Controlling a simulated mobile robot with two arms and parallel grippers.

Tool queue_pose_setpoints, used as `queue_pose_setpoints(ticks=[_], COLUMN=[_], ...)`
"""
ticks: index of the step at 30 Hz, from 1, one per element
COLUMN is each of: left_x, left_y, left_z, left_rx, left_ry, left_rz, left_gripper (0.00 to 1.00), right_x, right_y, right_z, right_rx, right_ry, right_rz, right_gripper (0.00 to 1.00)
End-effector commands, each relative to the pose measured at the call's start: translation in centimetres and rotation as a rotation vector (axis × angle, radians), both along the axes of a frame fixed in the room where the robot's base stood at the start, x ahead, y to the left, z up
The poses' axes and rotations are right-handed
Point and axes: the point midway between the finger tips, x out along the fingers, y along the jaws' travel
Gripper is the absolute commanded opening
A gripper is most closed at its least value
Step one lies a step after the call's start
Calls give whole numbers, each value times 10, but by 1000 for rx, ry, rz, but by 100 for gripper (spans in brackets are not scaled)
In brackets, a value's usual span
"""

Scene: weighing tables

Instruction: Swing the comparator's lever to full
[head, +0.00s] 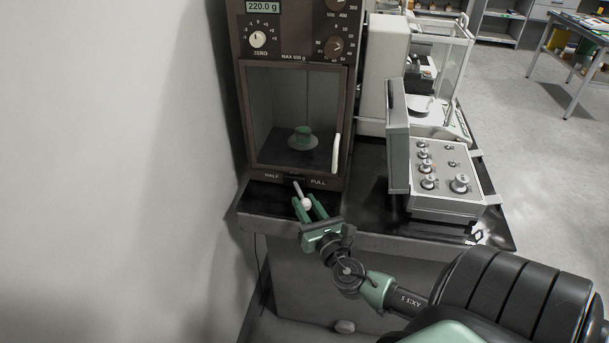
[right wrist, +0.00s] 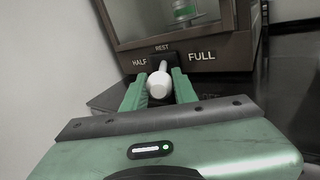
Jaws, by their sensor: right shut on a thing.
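The comparator (head: 291,175) is a tall brown cabinet with a glazed chamber. Its lever (head: 298,190) sticks out from a slot at the bottom front and ends in a white ball knob. In the right wrist view the knob (right wrist: 159,84) lies between my green fingers. The slot is under the REST label (right wrist: 162,48), with HALF (right wrist: 139,63) on the left and FULL (right wrist: 201,56) on the right. The lever stands near the middle, between HALF and FULL. My right gripper (head: 309,204) is shut on the lever. My left gripper is out of view.
Inside the chamber a green weight (head: 303,133) sits on a round pan. The comparator's display (head: 264,7) reads 220.0 g. A wall (head: 110,170) is close on the left.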

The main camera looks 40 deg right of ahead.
Motion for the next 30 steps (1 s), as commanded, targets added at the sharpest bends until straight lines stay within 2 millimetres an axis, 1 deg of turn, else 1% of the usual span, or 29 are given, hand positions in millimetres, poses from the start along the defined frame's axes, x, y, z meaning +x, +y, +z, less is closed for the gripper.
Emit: queue_pose_setpoints(ticks=[1, 5, 6, 8, 9, 20, 23, 30], left_x=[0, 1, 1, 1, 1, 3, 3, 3], left_y=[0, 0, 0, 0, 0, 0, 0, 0], left_z=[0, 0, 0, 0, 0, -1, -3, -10], left_rx=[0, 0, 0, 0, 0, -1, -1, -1], left_ry=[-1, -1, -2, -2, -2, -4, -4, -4], left_rz=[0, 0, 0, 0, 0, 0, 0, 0], left_gripper=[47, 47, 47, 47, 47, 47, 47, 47], right_x=[1, 1, 1, 1, 1, -3, -14, -53], right_y=[-5, -5, -5, -5, -4, -1, 3, 15], right_z=[4, 3, 3, 3, 3, 0, -2, -2], right_rx=[-6, -5, -5, -5, -5, -1, 0, -1], right_ry=[-7, -7, -7, -6, -5, 0, 2, 1], right_rz=[-11, -12, -12, -11, -10, -4, -4, -6], right_gripper=[0, 0, 33, 50, 60, 60, 60, 60])
